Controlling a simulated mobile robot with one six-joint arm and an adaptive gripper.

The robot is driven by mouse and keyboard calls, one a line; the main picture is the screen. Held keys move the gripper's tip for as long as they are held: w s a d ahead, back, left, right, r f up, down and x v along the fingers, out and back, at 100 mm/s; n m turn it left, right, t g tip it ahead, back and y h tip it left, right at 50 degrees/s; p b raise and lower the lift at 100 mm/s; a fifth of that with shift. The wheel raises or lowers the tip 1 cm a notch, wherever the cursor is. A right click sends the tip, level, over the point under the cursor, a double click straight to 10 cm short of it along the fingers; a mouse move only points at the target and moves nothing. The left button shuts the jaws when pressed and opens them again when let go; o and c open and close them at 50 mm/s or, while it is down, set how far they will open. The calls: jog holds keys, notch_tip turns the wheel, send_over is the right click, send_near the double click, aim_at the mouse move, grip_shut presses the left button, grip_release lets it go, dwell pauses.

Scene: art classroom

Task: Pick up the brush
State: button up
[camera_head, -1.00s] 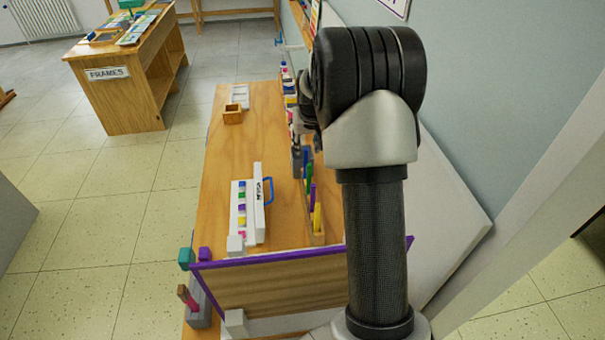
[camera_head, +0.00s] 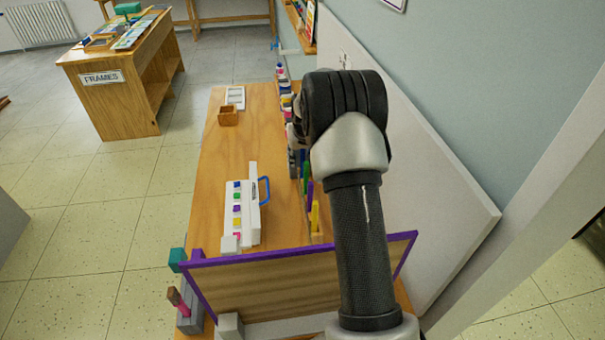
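I cannot surely make out a brush. A short brown and pink stick (camera_head: 179,301) stands tilted in a grey block-like holder (camera_head: 190,322) at the table's near left corner; it may be a brush. Several upright coloured sticks, green, purple and yellow (camera_head: 314,215), stand in a row in a wooden holder right of the table's middle; their kind is too small to tell. My gripper (camera_head: 293,162) shows only in part, at the left of my arm's dark joint, near the far end of that row. Its fingers are mostly hidden and nothing can be seen in it.
The wooden table (camera_head: 222,170) carries a white paint box (camera_head: 251,215) with a blue handle, a small wooden box (camera_head: 228,117) and bottles (camera_head: 285,88) along the right. A purple-edged board (camera_head: 270,284) stands across the near end. A white panel (camera_head: 420,190) leans at the right.

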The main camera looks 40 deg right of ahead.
jog(key=shift+c, duration=0.5)
grip_shut()
jog(key=shift+r, duration=0.15)
